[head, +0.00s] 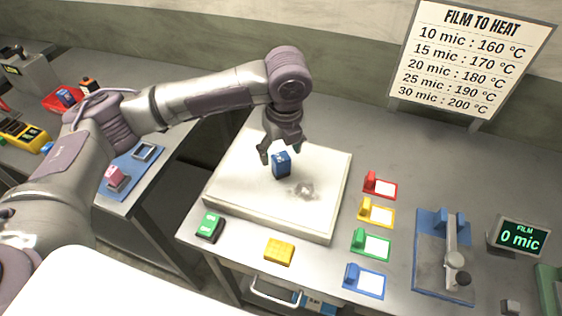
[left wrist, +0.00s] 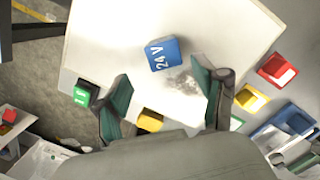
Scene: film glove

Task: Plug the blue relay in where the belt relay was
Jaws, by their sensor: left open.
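A blue relay (head: 281,165), a small block, stands on a thick white slab (head: 330,190) on the near bench. In the left wrist view the blue relay (left wrist: 163,54) shows white "24 V" lettering. My left gripper (head: 281,152) is open and points down just over the relay. In the left wrist view the open fingers (left wrist: 161,80) frame the near side of the relay, with nothing held between them; I cannot tell whether they touch it. My right gripper is not in view. I cannot make out an empty relay socket.
A grey smudge (head: 303,189) marks the slab. A green-topped block (head: 209,227) and yellow block (head: 279,251) lie before it. Coloured tabs, a blue-based lever device (head: 430,260) and a "0 mic" display (head: 520,238) stand right. A red tray (head: 58,100) and pink block (head: 116,178) are left.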

